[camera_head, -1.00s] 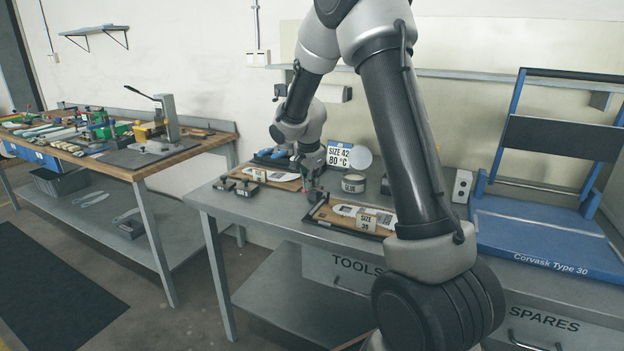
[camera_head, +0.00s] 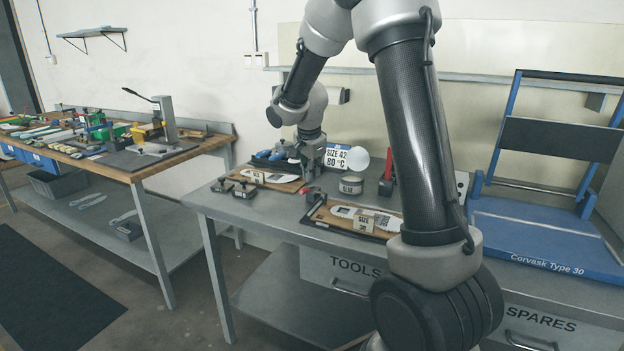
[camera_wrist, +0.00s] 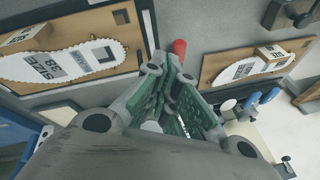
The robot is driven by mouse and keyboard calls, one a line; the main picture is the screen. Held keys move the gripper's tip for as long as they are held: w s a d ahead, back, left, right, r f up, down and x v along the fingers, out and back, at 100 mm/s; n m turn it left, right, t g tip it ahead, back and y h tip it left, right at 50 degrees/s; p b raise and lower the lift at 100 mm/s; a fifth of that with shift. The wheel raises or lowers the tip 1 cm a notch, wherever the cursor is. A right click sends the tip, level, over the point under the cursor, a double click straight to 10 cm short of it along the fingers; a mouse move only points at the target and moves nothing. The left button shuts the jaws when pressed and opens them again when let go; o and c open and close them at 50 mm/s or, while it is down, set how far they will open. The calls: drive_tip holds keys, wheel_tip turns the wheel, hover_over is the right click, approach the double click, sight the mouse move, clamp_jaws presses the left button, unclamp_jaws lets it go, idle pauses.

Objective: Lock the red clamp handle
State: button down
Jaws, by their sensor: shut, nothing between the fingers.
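A red handle (camera_wrist: 179,48) shows in the wrist view just past my fingertips, with its lower part hidden behind them. My gripper (camera_wrist: 170,72) is shut and empty, its green-padded fingers together close to the handle; I cannot tell whether they touch it. In the head view my gripper (camera_head: 306,178) is over the bench between two boards. The board (camera_wrist: 142,15) with the size 38 insole (camera_wrist: 60,63) is at left in the wrist view. The other board (camera_wrist: 210,65), with another insole (camera_wrist: 245,70), is at right.
A red upright piece on a dark base (camera_head: 388,165) stands beside my arm. Dark blocks (camera_head: 243,190) sit at the bench's left front. A blue rack (camera_head: 530,235) fills the right.

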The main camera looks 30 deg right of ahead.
drive_tip(key=s+a+r, duration=0.3)
drive_tip(key=s+a, duration=0.1)
idle(0.6)
